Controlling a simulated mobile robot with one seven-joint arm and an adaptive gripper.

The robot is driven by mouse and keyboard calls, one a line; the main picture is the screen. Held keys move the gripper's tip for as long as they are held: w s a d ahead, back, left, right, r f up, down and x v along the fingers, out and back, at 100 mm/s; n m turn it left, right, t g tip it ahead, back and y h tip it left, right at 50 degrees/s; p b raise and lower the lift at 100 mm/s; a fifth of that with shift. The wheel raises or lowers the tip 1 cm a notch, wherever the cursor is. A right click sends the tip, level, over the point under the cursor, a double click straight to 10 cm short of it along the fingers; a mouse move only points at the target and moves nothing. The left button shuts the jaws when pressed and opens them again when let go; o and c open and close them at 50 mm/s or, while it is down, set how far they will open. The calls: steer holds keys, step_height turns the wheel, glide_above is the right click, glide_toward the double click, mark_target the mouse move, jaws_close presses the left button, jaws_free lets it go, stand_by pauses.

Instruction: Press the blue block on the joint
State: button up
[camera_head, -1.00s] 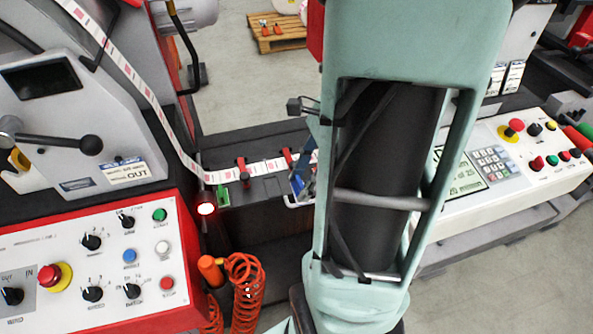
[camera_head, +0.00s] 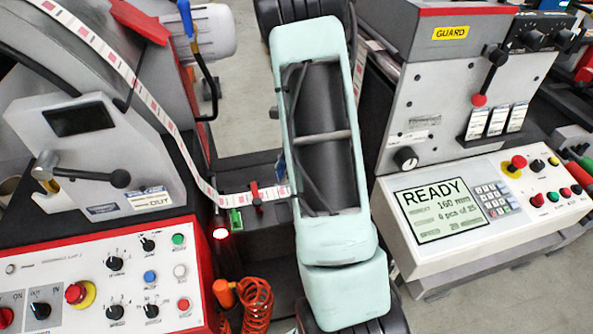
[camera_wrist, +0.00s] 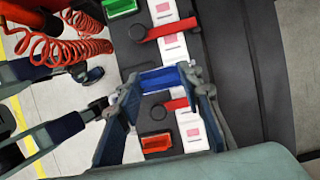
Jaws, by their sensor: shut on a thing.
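A blue block (camera_wrist: 160,80) sits between the fingertips of my gripper (camera_wrist: 167,83), which is shut on it, in the wrist view. The block hangs across the white label strip (camera_wrist: 165,12) with red-pink prints, which also shows in the head view (camera_head: 235,199). From this angle I cannot tell whether the block touches the strip. The joint in the strip is not clearly seen; the block and fingers cover that stretch. In the head view my arm hides the block and most of my gripper.
Red clamp arms (camera_wrist: 168,30) (camera_wrist: 176,105) lie over the strip. A green tray (camera_wrist: 120,8) and a red tray (camera_wrist: 156,143) lie beside it. An orange coiled hose (camera_head: 257,300) hangs at the near side. The right console display (camera_head: 437,208) reads READY.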

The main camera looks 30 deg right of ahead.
mark_target(278, 172)
steer(key=w, duration=0.1)
steer(key=w+f, duration=0.2)
steer(key=shift+a+p, duration=0.25)
steer(key=shift+p, duration=0.05)
steer(key=shift+f+b, duration=1.2)
steer(key=shift+f, duration=0.45)
steer(key=shift+f+b, duration=0.3)
steer(key=shift+f, duration=0.05)
steer(key=shift+f+b, duration=0.45)
steer(key=shift+f, duration=0.2)
steer(key=shift+f+b, duration=0.55)
steer(key=shift+f, duration=0.25)
stand_by(0.4)
steer(key=shift+s, duration=0.1)
stand_by(0.4)
steer(key=shift+r+p, duration=1.8)
steer(key=shift+r, duration=0.75)
